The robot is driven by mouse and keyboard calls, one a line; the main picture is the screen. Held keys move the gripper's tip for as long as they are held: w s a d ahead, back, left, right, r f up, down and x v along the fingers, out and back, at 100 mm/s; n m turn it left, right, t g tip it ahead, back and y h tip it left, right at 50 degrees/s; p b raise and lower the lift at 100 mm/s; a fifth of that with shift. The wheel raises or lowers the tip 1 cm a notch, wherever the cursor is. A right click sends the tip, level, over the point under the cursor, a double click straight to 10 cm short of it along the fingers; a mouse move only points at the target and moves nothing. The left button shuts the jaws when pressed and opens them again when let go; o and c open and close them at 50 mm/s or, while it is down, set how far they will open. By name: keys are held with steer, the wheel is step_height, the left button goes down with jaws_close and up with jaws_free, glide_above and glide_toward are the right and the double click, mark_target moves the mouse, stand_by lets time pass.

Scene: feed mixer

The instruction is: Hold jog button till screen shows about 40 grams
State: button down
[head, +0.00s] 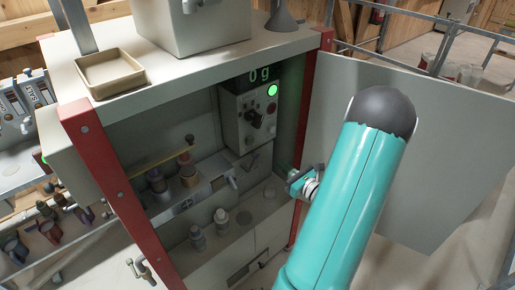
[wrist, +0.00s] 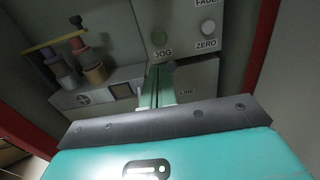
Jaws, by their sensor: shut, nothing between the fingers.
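My gripper (wrist: 161,72) is shut and empty. In that picture its fingertips lie just below the JOG label; I cannot tell how far they are from the panel. In the head view my gripper (head: 290,178) is inside the cabinet opening, below and right of the control box (head: 249,115). The jog button is too small to make out there.
A round white button (wrist: 208,27) marked ZERO is right of the jog button. A green lamp (head: 272,91) glows on the control box. Several bottles stand on the shelf at left. Red posts (head: 307,110) and an open door panel (head: 440,150) flank the opening.

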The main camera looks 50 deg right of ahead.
mark_target(251, 142)
steer(key=w, duration=0.4)
steer(key=w+d, duration=0.1)
steer(key=w, duration=0.8)
steer(key=shift+w+d, duration=0.2)
steer(key=shift+w, duration=0.3)
steer(key=shift+w, duration=0.1)
